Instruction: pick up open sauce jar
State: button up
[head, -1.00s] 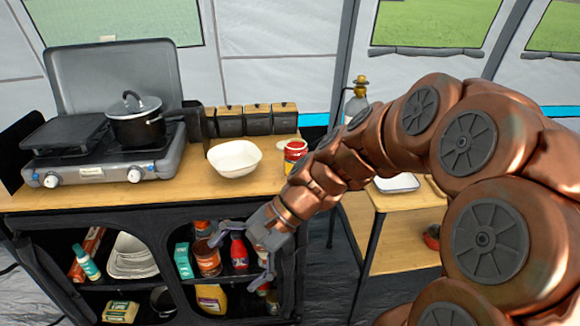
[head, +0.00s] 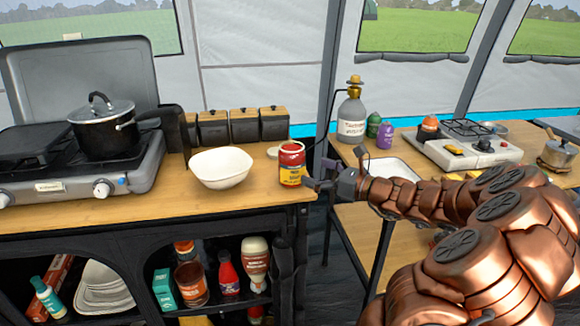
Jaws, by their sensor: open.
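A sauce jar (head: 292,166) with a red top and a yellow and red label stands upright near the right end of the wooden counter (head: 120,208). I cannot tell from here whether its top is open. My gripper (head: 320,172) is just right of the jar at about its height, fingers pointing left towards it. The gripper is open and holds nothing. One finger shows close to the jar's right side; whether it touches cannot be told.
A white bowl (head: 221,168) stands left of the jar, with several black canisters (head: 244,127) behind. A pot (head: 103,128) sits on the stove at left. A second table with a small stove (head: 466,146) and a gas bottle (head: 352,117) is at right.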

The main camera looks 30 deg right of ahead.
aim_at(303, 168)
jog(key=x, duration=0.5)
jog(key=shift+a+r, duration=0.1)
jog(key=shift+a, duration=0.4)
jog(key=shift+x, duration=0.75)
jog(key=shift+d, duration=0.1)
jog(key=shift+c, duration=0.3)
jog(key=c, duration=1.7)
jog(key=shift+r, duration=0.3)
jog(key=shift+r, duration=1.55)
jog(key=s+a+r+b, duration=0.1)
jog(key=s+a+b, duration=0.1)
jog(key=s+a, duration=0.7)
jog(key=shift+s, duration=1.7)
